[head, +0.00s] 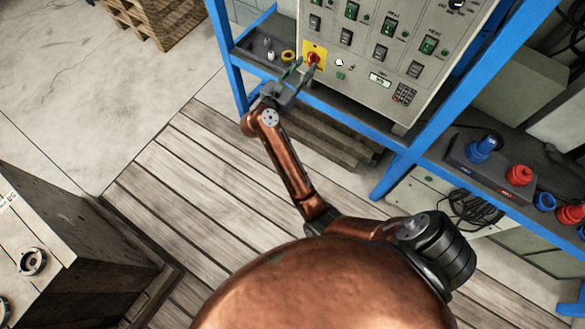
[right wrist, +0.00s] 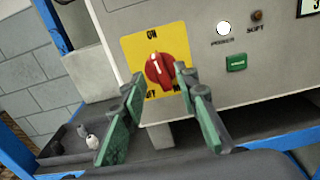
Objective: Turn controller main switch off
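The controller (head: 350,75) is a light grey panel box on a blue rack. Its main switch is a red knob (right wrist: 160,72) on a yellow plate (right wrist: 134,48), seen also as a red knob (head: 313,58) in the head view. The knob's white mark points up toward the ON label; the lower lettering is partly hidden by the fingers. My right gripper (right wrist: 161,82) is open, with green-padded fingertips at the left and right of the knob's lower part. Contact cannot be told. In the head view the right gripper (head: 304,68) reaches up to the plate. My left gripper is out of view.
A white lamp (right wrist: 224,28) marked POWER and a green button (right wrist: 236,63) sit right of the switch. Blue rack posts (head: 227,55) flank the controller. A shelf with blue and red connectors (head: 519,175) is at right. A wooden crate (head: 70,250) stands lower left.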

